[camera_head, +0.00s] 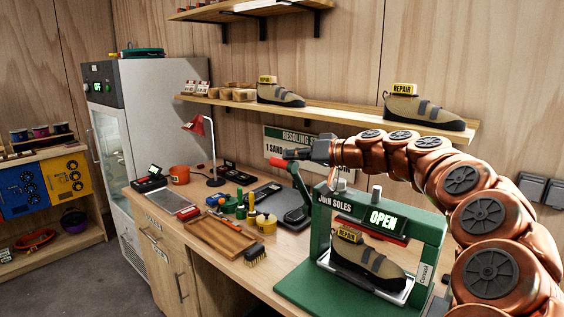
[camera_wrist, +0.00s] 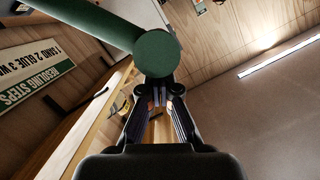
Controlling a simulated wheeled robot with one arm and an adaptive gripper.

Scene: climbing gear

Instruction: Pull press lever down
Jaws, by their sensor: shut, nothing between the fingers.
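The green press (camera_head: 432,235) stands on the bench at the front right, with a lit sign reading OPEN (camera_head: 383,220). A shoe tagged REPAIR (camera_head: 368,262) sits in it below the raised press head. The press lever (camera_head: 300,184) rises at its left side, with a red end (camera_head: 277,162). My gripper (camera_head: 289,154) is at the lever's upper end, pointing left. In the wrist view my gripper (camera_wrist: 157,97) has its fingers together and empty. A thick green bar with a round end (camera_wrist: 157,53) lies just beyond the fingertips; I cannot tell whether they touch.
The bench holds a wooden tray (camera_head: 213,240), a brush (camera_head: 255,255), small bottles and a red lamp (camera_head: 194,125). Behind it a wall shelf (camera_head: 330,112) carries two shoes. A RESOLING STEPS sign (camera_wrist: 38,77) hangs on the wall. My arm fills the right side.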

